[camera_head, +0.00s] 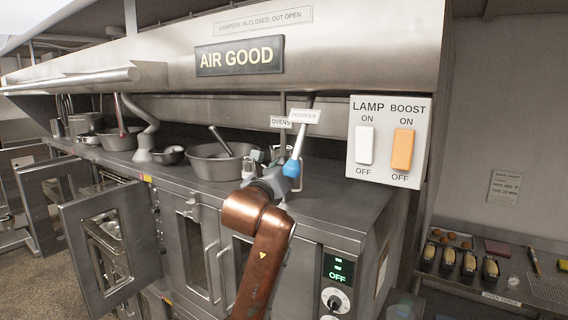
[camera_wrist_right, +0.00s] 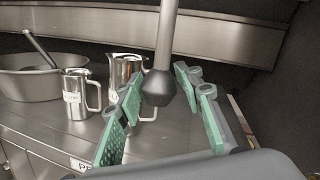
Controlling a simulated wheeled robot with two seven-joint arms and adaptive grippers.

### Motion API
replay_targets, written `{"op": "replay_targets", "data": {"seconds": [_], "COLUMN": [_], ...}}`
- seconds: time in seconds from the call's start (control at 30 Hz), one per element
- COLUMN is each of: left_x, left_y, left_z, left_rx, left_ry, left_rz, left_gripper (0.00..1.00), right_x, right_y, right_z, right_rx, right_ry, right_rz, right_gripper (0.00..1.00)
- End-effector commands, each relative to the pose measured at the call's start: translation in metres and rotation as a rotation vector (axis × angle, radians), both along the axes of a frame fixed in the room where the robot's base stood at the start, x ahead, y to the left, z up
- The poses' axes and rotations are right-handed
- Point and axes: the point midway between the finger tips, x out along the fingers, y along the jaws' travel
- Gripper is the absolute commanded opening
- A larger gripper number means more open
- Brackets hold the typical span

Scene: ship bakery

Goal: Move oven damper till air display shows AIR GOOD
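The air display (camera_head: 240,56) on the hood reads AIR GOOD in yellow letters. Two damper rods hang below the hood, labelled OVENS (camera_head: 281,121) and PROOFER (camera_head: 304,116). The proofer rod ends in a blue knob (camera_head: 292,168), beside my right wrist. My right gripper (camera_head: 267,157) is partly hidden by its own arm. In the wrist view my right gripper (camera_wrist_right: 160,84) is open, fingers apart, with a dark rod knob (camera_wrist_right: 158,90) between or just beyond them; contact is not visible. My left gripper is out of view.
A sign above the display says dampers are in closed, out open. A switch panel (camera_head: 388,141) with LAMP and BOOST is to the right. Bowls (camera_head: 217,162) and metal jugs (camera_wrist_right: 77,95) stand on the oven top. An oven door (camera_head: 112,243) hangs open at left.

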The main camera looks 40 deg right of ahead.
Motion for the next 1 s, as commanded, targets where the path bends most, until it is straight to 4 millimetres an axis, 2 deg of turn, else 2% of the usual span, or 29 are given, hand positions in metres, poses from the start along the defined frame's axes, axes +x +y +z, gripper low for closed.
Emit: {"op": "replay_targets", "data": {"seconds": [0.1, 0.47, 0.57, 0.8, 1.0], "left_x": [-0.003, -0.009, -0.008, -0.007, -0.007], "left_y": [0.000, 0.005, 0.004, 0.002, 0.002], "left_z": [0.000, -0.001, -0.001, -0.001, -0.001], "left_rx": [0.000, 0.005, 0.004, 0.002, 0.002], "left_ry": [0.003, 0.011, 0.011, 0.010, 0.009], "left_rz": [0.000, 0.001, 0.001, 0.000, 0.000], "left_gripper": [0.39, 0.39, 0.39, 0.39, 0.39], "right_x": [0.000, -0.002, -0.009, -0.035, -0.054], "right_y": [0.001, 0.006, 0.017, 0.059, 0.088], "right_z": [0.000, 0.000, -0.001, -0.008, -0.013], "right_rx": [-0.001, -0.003, -0.003, -0.003, -0.002], "right_ry": [0.000, 0.000, -0.003, -0.001, 0.000], "right_rz": [0.001, 0.002, 0.003, 0.005, 0.004], "right_gripper": [0.42, 0.42, 0.42, 0.42, 0.42]}}
